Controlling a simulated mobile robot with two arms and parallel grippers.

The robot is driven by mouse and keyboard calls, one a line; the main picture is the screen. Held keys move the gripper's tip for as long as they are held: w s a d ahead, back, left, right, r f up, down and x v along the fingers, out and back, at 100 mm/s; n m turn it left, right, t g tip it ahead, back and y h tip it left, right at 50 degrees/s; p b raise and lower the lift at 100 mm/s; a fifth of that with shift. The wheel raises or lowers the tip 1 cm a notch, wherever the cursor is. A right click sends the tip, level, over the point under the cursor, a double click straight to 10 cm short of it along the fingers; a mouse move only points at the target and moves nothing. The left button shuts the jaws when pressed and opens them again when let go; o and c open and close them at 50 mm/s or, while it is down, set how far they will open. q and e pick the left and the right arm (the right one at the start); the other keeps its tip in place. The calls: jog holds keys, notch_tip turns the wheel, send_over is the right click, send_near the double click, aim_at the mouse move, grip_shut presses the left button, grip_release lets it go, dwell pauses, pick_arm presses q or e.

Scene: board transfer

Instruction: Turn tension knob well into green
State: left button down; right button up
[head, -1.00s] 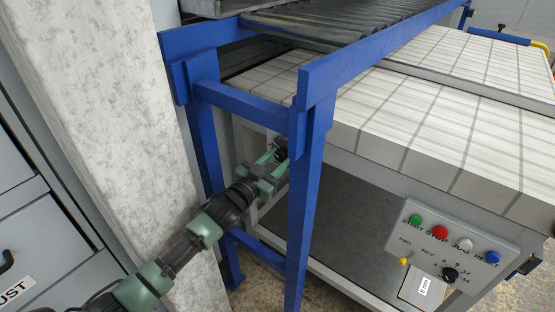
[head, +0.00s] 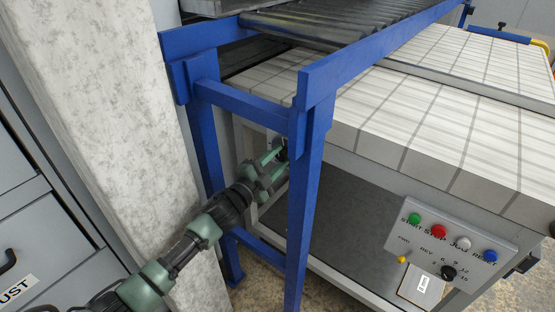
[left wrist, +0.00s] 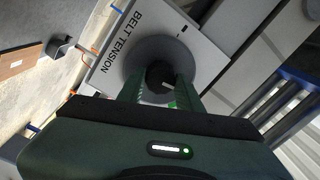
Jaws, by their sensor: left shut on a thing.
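The dark tension knob (left wrist: 160,75) shows in the left wrist view, in front of a round grey disc on a pale plate (left wrist: 118,62) lettered BELT TENSION. A small patch of green (left wrist: 172,104) shows beside the right finger; the rest of the scale and the pointer's reading are hidden or too small to tell. My left gripper (left wrist: 159,86) is shut on the knob, one green finger on each side. In the head view my left gripper (head: 275,168) reaches between the blue legs, and the blue post hides most of the knob. My right gripper is not in view.
Blue frame posts (head: 306,200) stand close on both sides of my left arm. A pale column (head: 120,110) stands left of it. The tiled belt (head: 430,110) lies to the right, above a control panel (head: 455,240) with coloured buttons. An orange cable (left wrist: 94,50) runs near the plate.

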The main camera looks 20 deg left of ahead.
pick_arm(q)
jog(key=m, duration=0.2)
jog(key=shift+f+m, duration=0.1)
jog(key=shift+m, duration=0.3)
jog(key=shift+m+h+b, duration=0.3)
jog(key=shift+m+b, duration=0.1)
jog(key=shift+m, duration=1.2)
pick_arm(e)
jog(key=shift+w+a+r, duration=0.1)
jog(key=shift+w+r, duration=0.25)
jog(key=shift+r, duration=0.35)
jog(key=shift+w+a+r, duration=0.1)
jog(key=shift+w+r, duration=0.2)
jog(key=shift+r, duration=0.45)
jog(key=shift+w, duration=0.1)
pick_arm(q)
jog(key=c, duration=0.9)
grip_release()
jog(key=shift+c, duration=0.2)
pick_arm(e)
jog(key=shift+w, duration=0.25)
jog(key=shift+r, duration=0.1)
